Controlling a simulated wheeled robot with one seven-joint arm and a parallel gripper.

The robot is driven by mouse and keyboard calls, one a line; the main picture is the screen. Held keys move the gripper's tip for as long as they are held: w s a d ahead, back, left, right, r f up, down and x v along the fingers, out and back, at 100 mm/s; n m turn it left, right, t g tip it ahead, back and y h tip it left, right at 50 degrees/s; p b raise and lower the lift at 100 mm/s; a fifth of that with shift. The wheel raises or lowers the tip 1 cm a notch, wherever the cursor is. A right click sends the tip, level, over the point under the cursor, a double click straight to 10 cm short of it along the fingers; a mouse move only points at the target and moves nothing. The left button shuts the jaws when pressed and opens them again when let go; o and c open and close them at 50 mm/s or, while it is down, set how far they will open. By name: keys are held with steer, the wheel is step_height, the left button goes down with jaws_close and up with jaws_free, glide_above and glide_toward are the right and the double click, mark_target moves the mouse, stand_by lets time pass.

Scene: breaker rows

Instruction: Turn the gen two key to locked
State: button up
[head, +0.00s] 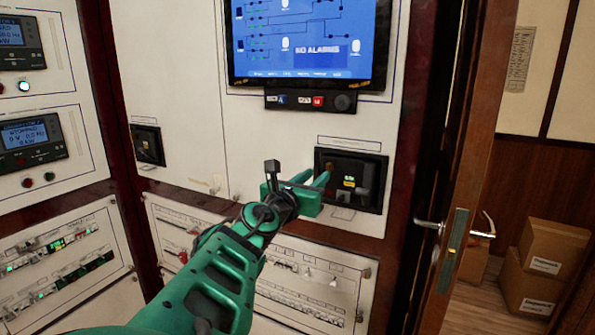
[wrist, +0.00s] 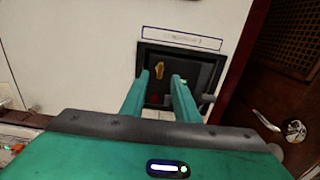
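A black-framed recessed breaker panel (head: 377,172) is set in the white cabinet, right of centre in the head view, with a small lit green-yellow mark and a grey part at its lower middle. In the wrist view the same panel (wrist: 212,58) lies straight ahead of my fingers. A small gold piece (wrist: 159,68) shows inside it, between the fingertips in the picture; I cannot tell whether it is the key or which way it is turned. My gripper (head: 314,179) is open and empty, in front of the panel's left side. It also shows in the wrist view (wrist: 160,77). Labels are unreadable.
A similar black panel (head: 148,146) is at the left. A blue screen (head: 308,40) reading "NO ALARMS" is above, with a small switch strip (head: 312,101). Breaker rows (head: 310,275) lie below. An open wooden door (head: 480,150) and cardboard boxes (head: 540,265) are at the right.

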mark_target(327, 167)
steer(key=x, duration=0.8)
jaws_close()
